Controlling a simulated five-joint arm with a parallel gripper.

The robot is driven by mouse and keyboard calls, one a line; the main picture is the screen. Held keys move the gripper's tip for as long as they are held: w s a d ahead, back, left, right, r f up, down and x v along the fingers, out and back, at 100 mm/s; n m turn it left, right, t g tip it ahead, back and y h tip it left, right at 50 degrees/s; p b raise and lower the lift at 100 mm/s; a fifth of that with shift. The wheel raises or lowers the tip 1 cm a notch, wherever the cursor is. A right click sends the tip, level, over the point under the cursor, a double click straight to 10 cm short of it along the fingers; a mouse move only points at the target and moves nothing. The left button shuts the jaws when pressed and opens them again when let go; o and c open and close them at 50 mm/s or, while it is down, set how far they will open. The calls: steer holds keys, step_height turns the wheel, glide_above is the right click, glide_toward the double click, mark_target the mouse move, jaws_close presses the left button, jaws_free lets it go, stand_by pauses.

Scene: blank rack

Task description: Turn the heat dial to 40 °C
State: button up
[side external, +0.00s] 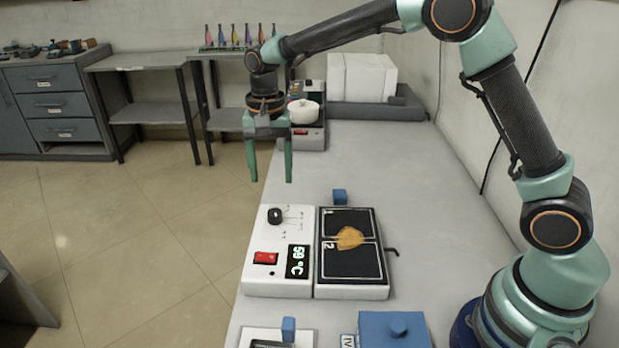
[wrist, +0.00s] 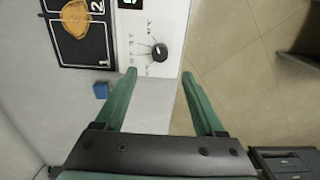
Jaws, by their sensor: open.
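The heat dial (side external: 275,215) is a black knob on the white control panel (side external: 254,287) at the left of the heating unit. It also shows in the wrist view (wrist: 160,52), ahead of and between my fingertips. The display (side external: 297,261) reads 59 °C, and a red switch (side external: 266,258) sits beside it. My gripper (side external: 270,180) is open and empty, fingers pointing down, above and beyond the dial in the side view. In the wrist view its two green fingers (wrist: 158,75) are spread apart and do not touch the dial.
The black two-zone plate (side external: 352,275) carries an orange-brown piece (side external: 349,238). A small blue block (side external: 340,196) lies behind it. A blue lidded box (side external: 395,328) stands in front. A device with a white round top (side external: 303,112) stands farther back.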

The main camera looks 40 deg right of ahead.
mark_target(274, 212)
step_height(274, 212, down, 10)
stand_by(0.4)
jaws_close()
